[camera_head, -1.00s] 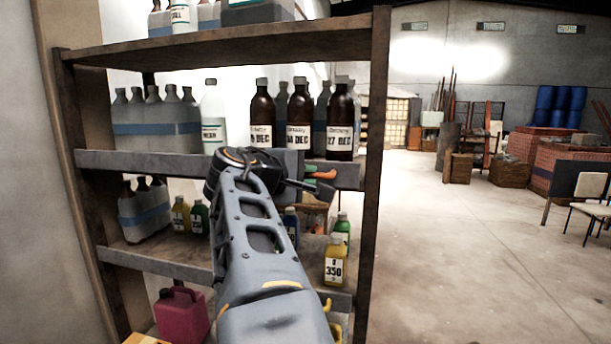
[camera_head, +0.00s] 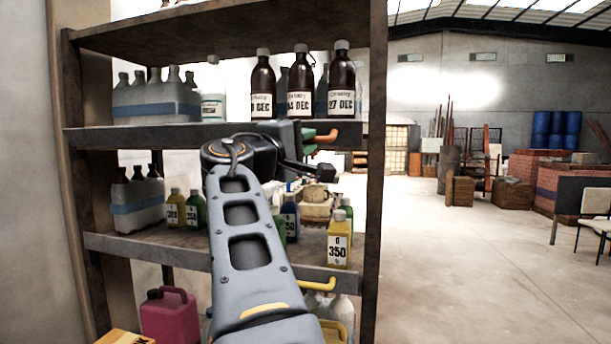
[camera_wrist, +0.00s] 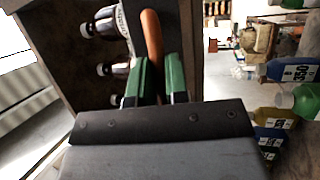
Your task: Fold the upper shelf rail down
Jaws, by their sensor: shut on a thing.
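The upper shelf rail (camera_head: 100,139) is a grey band along the front edge of the shelf with the brown bottles. An orange handle (camera_head: 325,137) sticks out near its right end. My gripper (camera_head: 303,139) is at this handle. In the wrist view the handle (camera_wrist: 151,32) runs between the two green fingers of my gripper (camera_wrist: 156,80), which are shut on it. My arm hides the middle of the shelves below. I cannot tell the rail's exact tilt.
Brown labelled bottles (camera_head: 300,85) and a pack of pale bottles (camera_head: 150,100) stand behind the rail. A yellow 350 bottle (camera_head: 338,245) stands below, above a lower rail with a yellow handle (camera_head: 318,285). A wooden post (camera_head: 375,170) is close right; open floor lies beyond.

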